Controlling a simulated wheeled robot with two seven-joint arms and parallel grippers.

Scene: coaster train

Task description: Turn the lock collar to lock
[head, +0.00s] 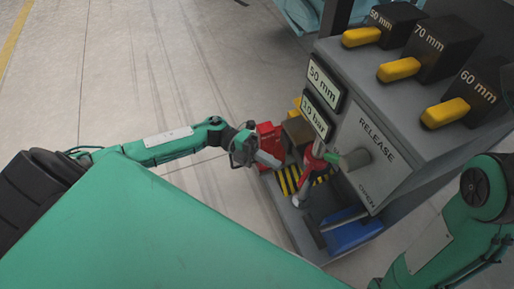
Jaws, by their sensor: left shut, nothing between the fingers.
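I cannot tell for sure which part is the lock collar. A red part (315,161) with a green tip stands in front of the grey machine's RELEASE panel (364,150), close to a grey-green round knob (354,159). A red block (268,138) sits further left, just behind my left gripper (270,159). My left gripper is shut and empty, a short way left of the red part with the green tip. I cannot tell whether it touches the red block. My right arm shows at the lower right, but its gripper is out of view.
Displays on the machine read 50 mm (322,82) and 10 bar (314,117). Black blocks with yellow fronts (399,69) stand on top, marked 50, 70 and 60 mm. A striped plate (289,180) and a blue block (350,232) lie low. Floor at left is clear.

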